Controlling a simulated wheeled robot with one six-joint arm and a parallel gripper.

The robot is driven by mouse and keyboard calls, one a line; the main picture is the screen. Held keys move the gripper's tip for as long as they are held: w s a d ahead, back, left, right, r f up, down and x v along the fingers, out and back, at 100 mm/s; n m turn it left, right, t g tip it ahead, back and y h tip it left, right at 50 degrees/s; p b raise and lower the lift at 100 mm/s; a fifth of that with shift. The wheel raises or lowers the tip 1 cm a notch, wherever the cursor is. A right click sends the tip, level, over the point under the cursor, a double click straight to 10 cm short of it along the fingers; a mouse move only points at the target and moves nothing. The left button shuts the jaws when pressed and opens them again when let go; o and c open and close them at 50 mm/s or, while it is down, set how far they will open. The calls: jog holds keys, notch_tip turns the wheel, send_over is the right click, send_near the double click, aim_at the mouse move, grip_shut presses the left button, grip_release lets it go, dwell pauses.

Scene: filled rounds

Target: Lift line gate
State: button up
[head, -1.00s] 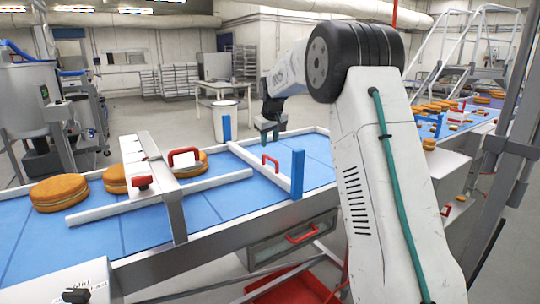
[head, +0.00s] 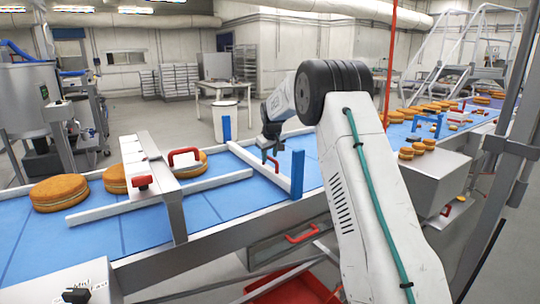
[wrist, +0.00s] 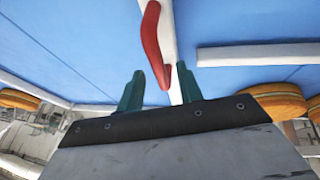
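The line gate is a white bar (head: 248,162) lying across the blue conveyor between two blue posts (head: 297,174). Its red handle (head: 274,165) is largely covered by my gripper (head: 269,155) in the head view. In the wrist view the red handle (wrist: 153,42) rises from the white bar (wrist: 170,40), and its near end shows between the two green fingers of my gripper (wrist: 160,85). The fingers are apart, with space on both sides of the handle. Whether they touch it cannot be told.
Several round filled cakes (head: 60,192) stand on the belt (head: 215,205) at the left. A metal bridge (head: 160,175) with another red handle (head: 184,157) spans the belt there. A white guide rail (head: 205,186) runs beside the gate. A red tray (head: 290,285) is below.

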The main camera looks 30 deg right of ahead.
grip_shut()
notch_tip(320, 180, up, 11)
jog(key=shift+r, duration=0.1)
grip_release()
jog(key=v, duration=0.7)
jog(key=shift+r, duration=0.35)
jog(key=shift+s, duration=0.2)
